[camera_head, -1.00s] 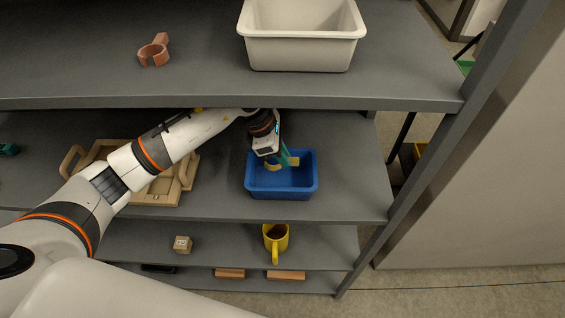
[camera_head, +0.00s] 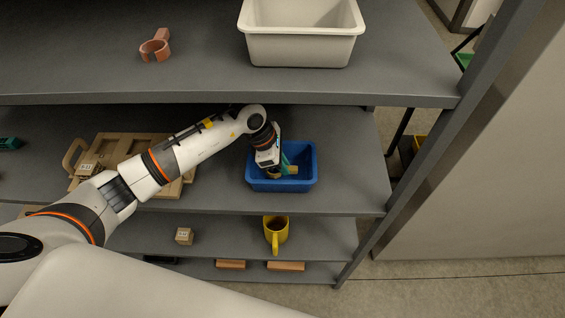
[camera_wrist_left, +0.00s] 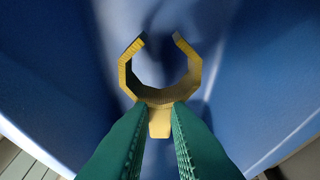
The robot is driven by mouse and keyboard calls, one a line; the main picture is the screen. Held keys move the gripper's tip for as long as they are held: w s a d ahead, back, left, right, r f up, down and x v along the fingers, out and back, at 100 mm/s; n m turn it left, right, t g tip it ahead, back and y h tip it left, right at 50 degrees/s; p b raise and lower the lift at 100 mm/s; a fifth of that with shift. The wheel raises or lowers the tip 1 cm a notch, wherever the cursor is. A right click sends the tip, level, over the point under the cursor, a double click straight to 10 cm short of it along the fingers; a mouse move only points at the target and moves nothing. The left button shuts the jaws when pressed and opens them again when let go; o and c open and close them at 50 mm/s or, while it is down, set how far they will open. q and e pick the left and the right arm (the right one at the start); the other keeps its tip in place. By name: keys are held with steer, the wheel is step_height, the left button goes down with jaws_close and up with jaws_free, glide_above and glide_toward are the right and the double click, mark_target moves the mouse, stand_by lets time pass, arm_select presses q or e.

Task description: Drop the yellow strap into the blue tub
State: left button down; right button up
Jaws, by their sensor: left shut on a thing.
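The yellow strap (camera_wrist_left: 128,80) is an open C-shaped ring with a short tab, seen in the left wrist view. My left gripper (camera_wrist_left: 159,122) has its green fingers shut on the tab. The ring points away from the fingers, over the blue interior of the tub. In the head view the blue tub (camera_head: 309,178) stands on the middle shelf, and my left gripper (camera_head: 284,170) reaches down inside its rim. A bit of the strap (camera_head: 291,171) shows by the fingertips. I cannot tell whether the strap touches the tub floor. My right gripper is not in view.
A wooden tray (camera_head: 112,146) with a small block (camera_head: 87,169) lies left of the tub. A yellow mug (camera_head: 276,232) stands on the shelf below.

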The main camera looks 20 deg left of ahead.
arm_select(q)
steer(key=shift+f+b, duration=0.35)
steer(key=c, duration=1.4)
jaws_free()
steer(key=shift+r, duration=0.1)
steer(key=shift+r+p, duration=0.6)
steer(key=shift+p, duration=0.2)
steer(key=shift+a+r, duration=0.2)
steer(key=shift+r, duration=0.1)
steer(key=shift+b+v, duration=1.25)
steer(key=shift+v, duration=2.15)
steer(key=shift+d+f, duration=0.1)
